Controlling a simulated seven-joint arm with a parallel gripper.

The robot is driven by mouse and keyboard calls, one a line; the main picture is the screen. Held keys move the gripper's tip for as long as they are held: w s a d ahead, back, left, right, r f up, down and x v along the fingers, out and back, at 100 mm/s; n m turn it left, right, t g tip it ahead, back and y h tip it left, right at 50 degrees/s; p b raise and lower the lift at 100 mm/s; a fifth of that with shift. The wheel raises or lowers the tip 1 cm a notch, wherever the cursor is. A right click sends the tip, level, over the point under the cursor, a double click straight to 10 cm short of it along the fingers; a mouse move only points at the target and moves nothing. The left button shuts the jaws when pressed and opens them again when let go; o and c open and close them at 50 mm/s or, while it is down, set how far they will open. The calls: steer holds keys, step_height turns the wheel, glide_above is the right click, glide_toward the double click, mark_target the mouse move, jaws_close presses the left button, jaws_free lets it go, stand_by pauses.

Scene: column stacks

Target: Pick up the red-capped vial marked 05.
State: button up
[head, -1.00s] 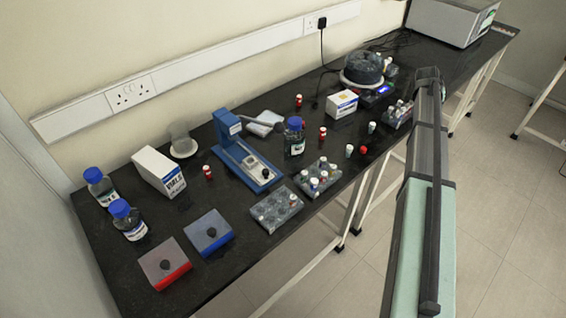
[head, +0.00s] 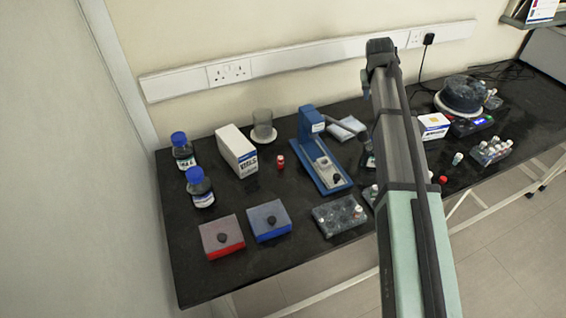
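A red-capped vial (head: 281,162) stands on the black bench next to a white box. A small red item (head: 443,180), perhaps the cap of a lying vial, is just right of my arm near the front edge. No number can be read on either, so I cannot tell which vial is 05. My arm crosses the view from the bottom to above the back of the bench and hides part of the middle. My gripper's fingers do not show.
A clear vial rack (head: 340,216) sits at the front, and another rack (head: 490,151) is at the right. A blue press (head: 325,165), blue-capped bottles (head: 200,188), a white box (head: 236,151) and red and blue blocks (head: 222,238) occupy the left. The front-left corner is bare.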

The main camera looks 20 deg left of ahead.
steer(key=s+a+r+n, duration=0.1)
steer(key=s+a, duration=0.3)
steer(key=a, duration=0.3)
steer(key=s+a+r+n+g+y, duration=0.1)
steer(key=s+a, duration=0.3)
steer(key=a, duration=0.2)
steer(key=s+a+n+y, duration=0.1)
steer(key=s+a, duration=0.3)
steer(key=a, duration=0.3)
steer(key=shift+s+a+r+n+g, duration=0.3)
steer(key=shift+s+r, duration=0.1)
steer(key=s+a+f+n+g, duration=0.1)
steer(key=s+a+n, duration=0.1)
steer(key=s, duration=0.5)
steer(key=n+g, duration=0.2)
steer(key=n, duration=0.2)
glide_toward(281, 158)
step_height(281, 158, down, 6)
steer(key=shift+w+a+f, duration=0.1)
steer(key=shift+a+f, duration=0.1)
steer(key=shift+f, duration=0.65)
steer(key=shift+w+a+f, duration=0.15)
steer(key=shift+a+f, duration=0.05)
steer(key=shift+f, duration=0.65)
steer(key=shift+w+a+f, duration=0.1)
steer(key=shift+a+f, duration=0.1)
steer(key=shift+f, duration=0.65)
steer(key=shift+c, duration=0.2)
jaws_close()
